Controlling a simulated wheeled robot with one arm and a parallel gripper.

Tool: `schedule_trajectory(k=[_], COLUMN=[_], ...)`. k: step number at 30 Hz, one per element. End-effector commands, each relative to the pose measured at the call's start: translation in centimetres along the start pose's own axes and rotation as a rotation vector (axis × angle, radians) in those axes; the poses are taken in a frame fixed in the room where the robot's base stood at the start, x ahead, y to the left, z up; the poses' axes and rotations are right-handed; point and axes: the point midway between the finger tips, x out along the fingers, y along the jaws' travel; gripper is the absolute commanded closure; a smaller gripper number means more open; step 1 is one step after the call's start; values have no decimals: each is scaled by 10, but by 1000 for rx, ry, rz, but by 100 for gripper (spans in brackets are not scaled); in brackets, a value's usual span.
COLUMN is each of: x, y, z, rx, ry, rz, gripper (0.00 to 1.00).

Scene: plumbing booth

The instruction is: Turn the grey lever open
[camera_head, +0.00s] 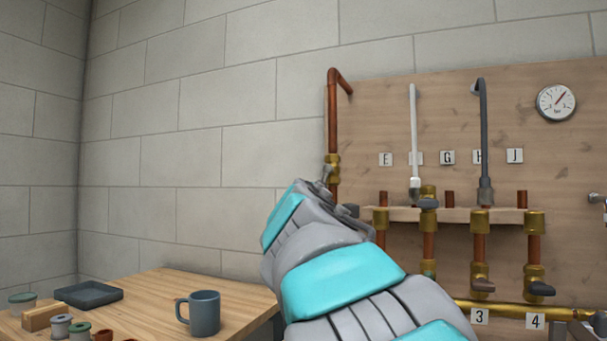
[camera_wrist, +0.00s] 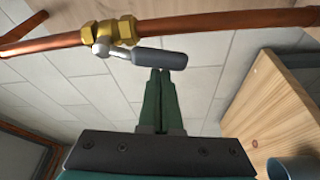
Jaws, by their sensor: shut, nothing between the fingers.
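In the wrist view a grey lever (camera_wrist: 160,58) sits on a brass valve (camera_wrist: 108,33) on a copper pipe (camera_wrist: 215,22). The lever points right, slanting slightly away from the pipe line. My gripper (camera_wrist: 162,72) is shut and empty. Its fingertips are close to the lever's outer half; I cannot tell whether they touch. In the head view the brass valve (camera_head: 332,164) is on the upright copper pipe (camera_head: 332,115) at the board's left edge. My arm hides most of the gripper and lever there.
A wooden table (camera_head: 160,285) at lower left holds a mug (camera_head: 203,313), a dark tray (camera_head: 88,294) and small items. The block wall left of the board is clear.

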Motion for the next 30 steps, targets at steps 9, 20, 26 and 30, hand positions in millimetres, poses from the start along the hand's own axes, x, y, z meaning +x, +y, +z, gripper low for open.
schedule_trajectory(k=[9, 20, 26, 30], x=[-4, -6, -6, -6], y=[-1, -2, -2, -2], z=[12, 16, 16, 16], rx=[-110, -108, -108, -107], ry=[-1, 2, 2, 2], rz=[-37, -36, -36, -36], gripper=[100, 100, 100, 100])
